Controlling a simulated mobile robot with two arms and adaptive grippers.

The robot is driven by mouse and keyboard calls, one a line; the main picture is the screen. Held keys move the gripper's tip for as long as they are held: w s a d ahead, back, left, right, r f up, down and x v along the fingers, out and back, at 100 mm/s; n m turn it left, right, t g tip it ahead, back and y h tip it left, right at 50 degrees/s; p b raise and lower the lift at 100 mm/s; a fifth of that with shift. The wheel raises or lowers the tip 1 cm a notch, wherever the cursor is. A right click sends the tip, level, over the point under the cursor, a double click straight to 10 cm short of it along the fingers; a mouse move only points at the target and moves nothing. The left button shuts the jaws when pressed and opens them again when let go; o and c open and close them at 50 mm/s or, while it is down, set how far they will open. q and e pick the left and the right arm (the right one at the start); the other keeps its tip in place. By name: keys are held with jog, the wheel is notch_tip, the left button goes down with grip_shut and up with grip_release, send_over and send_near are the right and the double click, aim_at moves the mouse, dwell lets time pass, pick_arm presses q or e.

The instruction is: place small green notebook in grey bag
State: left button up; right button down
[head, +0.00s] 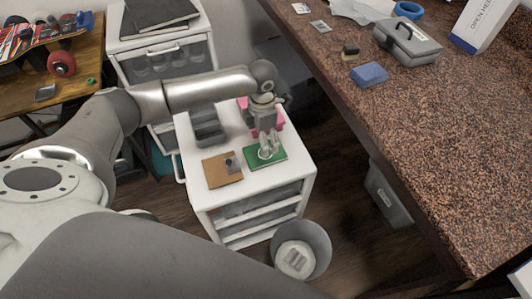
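The small green notebook (279,154) lies flat on the white drawer cabinet (305,173), near its front right. My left gripper (266,154) points down over the middle of the notebook, its fingertips at or just above the cover. I cannot tell contact or whether the fingers are open. No grey bag is clearly recognisable; a dark grey flat item (158,14) on the rear white drawer unit could be one.
A brown notebook (217,172), grey tray (207,128) and pink item (246,103) share the cabinet top. The speckled counter (440,130) at right holds a grey toolbox (407,42) and a blue block (369,74).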

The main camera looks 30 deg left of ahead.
pick_arm(q)
jog(key=f, duration=0.8)
jog(key=shift+a+f+p, duration=0.1)
jog(key=shift+a+p, duration=0.1)
jog(key=shift+p, duration=0.15)
jog(key=c, duration=1)
jog(key=shift+o, duration=0.2)
